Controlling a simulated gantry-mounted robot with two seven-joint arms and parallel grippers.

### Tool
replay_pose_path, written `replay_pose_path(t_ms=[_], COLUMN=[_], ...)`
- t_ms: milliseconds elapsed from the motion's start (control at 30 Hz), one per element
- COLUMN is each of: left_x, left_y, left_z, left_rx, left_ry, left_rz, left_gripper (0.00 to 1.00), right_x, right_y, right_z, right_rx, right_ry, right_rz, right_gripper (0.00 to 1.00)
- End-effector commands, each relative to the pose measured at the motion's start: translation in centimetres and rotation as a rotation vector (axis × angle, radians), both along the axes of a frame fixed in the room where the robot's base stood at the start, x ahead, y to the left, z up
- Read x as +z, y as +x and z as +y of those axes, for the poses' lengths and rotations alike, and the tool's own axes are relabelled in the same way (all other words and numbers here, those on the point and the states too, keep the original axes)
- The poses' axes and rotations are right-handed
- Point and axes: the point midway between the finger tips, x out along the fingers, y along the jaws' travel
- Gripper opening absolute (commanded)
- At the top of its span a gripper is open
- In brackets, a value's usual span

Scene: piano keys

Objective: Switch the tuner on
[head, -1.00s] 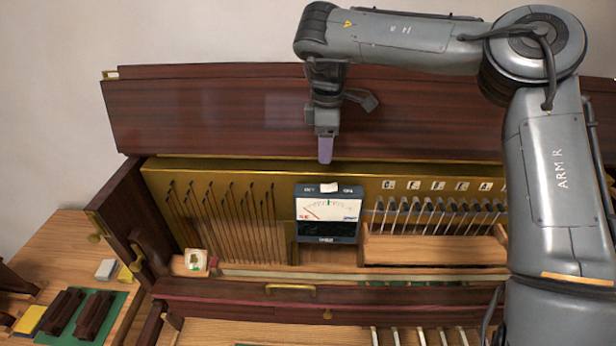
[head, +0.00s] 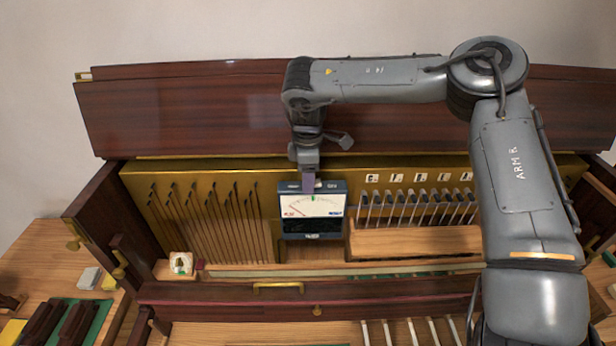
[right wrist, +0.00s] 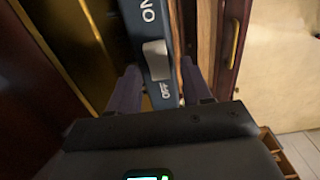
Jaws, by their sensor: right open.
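The tuner (head: 313,228) is a dark blue box with a white dial, upright against the gold panel of the open piano. Its white rocker switch (right wrist: 155,60) sits on the top face between the words ON and OFF in the right wrist view. I cannot tell which way the rocker is tipped. My left gripper is not in view.
A row of hammers (head: 418,205) and a wooden rail (head: 415,241) lie right of the tuner. Thin rods (head: 215,225) stand to its left. The raised dark lid (head: 190,115) is behind my arm. A small white-topped item (head: 181,264) sits at the left.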

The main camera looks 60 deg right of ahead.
Motion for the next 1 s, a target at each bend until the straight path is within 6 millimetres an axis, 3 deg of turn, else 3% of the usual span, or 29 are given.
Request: replay_pose_path(t_ms=[200,500,733,1000], left_x=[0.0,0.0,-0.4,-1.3], left_y=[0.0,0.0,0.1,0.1], left_z=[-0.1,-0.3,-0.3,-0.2], left_rx=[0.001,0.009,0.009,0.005], left_ry=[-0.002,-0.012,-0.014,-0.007], left_rz=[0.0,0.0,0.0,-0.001], left_gripper=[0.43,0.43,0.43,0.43], right_x=[0.0,0.0,0.0,0.3], right_y=[0.0,0.0,-0.1,-0.6], right_z=[0.0,0.0,-0.1,-0.4], right_rx=[0.0,0.0,-0.002,-0.003], right_ry=[0.0,0.001,0.019,0.121], right_rz=[0.0,-0.001,-0.027,-0.189], right_gripper=[0.46,0.0,0.0,0.0])
